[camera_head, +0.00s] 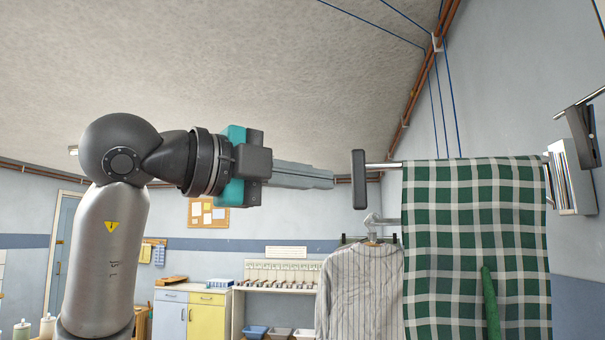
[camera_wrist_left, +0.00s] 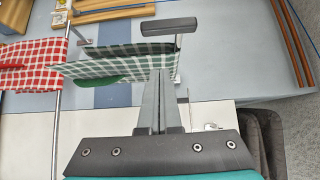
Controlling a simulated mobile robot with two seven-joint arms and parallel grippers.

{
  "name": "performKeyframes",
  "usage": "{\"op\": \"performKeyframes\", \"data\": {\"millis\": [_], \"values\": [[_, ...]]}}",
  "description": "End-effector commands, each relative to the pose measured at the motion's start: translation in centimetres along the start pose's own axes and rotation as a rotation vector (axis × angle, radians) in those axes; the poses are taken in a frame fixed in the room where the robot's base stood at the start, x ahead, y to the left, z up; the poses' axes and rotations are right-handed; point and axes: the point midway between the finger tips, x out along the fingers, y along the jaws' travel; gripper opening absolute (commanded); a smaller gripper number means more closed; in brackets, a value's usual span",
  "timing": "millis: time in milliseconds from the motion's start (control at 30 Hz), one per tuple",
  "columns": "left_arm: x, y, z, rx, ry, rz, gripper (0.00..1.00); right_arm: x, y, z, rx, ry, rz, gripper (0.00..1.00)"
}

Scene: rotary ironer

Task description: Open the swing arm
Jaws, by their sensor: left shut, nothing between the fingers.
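The swing arm is a metal rod (camera_head: 384,164) that runs left from a mount on the right wall. It ends in an upright dark handle (camera_head: 359,180). A green and white checked cloth (camera_head: 475,215) hangs over the rod. In the left wrist view the handle (camera_wrist_left: 169,26) lies beyond the fingertips, with the green cloth (camera_wrist_left: 115,62) beside them. My left gripper (camera_head: 332,180) points right toward the handle, its fingers together and empty. A small gap shows between fingertips and handle in the head view. The fingers also show in the left wrist view (camera_wrist_left: 161,75). My right gripper is out of view.
A striped shirt (camera_head: 362,288) hangs below the handle. A second bar with a dark end (camera_head: 580,128) is at the right wall. In the left wrist view a red checked cloth (camera_wrist_left: 35,62) hangs at left. Cabinets (camera_head: 190,312) stand far back. The space above the rod looks free.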

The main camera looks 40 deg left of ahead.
Motion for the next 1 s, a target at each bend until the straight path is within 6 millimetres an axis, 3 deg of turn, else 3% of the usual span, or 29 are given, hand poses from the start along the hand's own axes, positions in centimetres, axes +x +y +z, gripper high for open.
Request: {"op": "performKeyframes", "data": {"millis": [267,400,600,1000], "values": [[6.1,-0.1,-0.1,-0.001,0.004,0.004,0.0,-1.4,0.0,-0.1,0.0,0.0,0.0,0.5],[7.6,0.0,1.6,-0.003,0.0,0.002,0.0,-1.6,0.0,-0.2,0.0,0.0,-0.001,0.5],[8.6,0.0,2.6,0.001,0.001,0.001,0.0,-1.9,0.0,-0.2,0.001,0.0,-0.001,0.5],[8.8,0.0,2.8,0.001,0.005,0.001,0.0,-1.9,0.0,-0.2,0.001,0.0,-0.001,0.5]]}}
